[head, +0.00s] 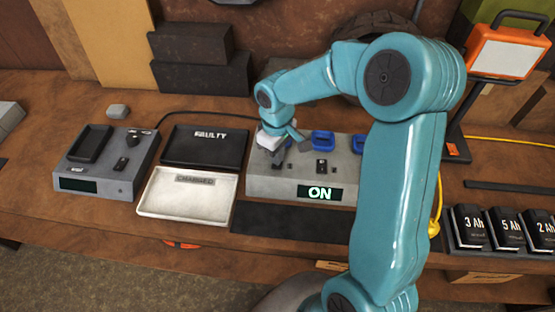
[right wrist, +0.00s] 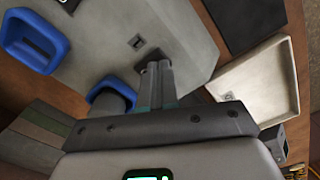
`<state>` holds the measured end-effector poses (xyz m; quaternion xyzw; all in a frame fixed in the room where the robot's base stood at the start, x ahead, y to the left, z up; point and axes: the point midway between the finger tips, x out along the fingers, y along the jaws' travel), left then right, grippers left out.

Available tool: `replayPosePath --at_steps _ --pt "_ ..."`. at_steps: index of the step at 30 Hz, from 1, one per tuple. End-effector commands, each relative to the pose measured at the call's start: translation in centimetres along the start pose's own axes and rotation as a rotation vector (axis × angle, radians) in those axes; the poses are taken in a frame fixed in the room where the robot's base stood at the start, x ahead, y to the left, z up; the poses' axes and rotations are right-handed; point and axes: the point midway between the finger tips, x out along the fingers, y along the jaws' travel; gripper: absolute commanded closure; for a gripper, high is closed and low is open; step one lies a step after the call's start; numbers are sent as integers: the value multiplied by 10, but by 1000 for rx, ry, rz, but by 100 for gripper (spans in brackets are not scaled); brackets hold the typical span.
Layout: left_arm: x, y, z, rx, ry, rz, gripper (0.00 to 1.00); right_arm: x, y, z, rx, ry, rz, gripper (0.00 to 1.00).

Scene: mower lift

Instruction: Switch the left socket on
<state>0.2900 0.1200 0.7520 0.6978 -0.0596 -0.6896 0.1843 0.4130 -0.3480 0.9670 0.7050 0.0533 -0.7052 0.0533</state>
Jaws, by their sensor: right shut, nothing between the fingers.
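The grey socket unit (head: 262,187) stands on the bench with a lit display (head: 320,193) reading ON in green. In the head view, one blue socket (head: 322,140) and another (head: 358,143) show; the left socket is hidden behind my right gripper (head: 279,157). In the right wrist view, the left socket (right wrist: 108,97) shows partly behind the gripper, and another blue socket (right wrist: 38,42) is farther left. My right gripper (right wrist: 158,70) is shut and empty, its tips at a dark switch below the left socket; the tips mostly cover it, so its position is unclear.
A black tray marked FAULTY (head: 205,160) and a white tray marked CHARGED (head: 150,211) lie left of the unit. A grey tester (head: 140,165) stands farther left. A dark mat (head: 293,220) lies in front. Several batteries (head: 505,230) and an orange lamp (head: 497,52) are at the right.

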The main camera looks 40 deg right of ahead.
Motion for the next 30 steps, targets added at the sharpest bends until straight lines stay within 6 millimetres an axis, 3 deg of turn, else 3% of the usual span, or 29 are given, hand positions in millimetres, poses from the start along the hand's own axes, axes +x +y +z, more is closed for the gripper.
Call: replayPosePath --at_steps 30 --pt "8 -3 0 0 0 0 22 10 0 0 0 0 0 100"
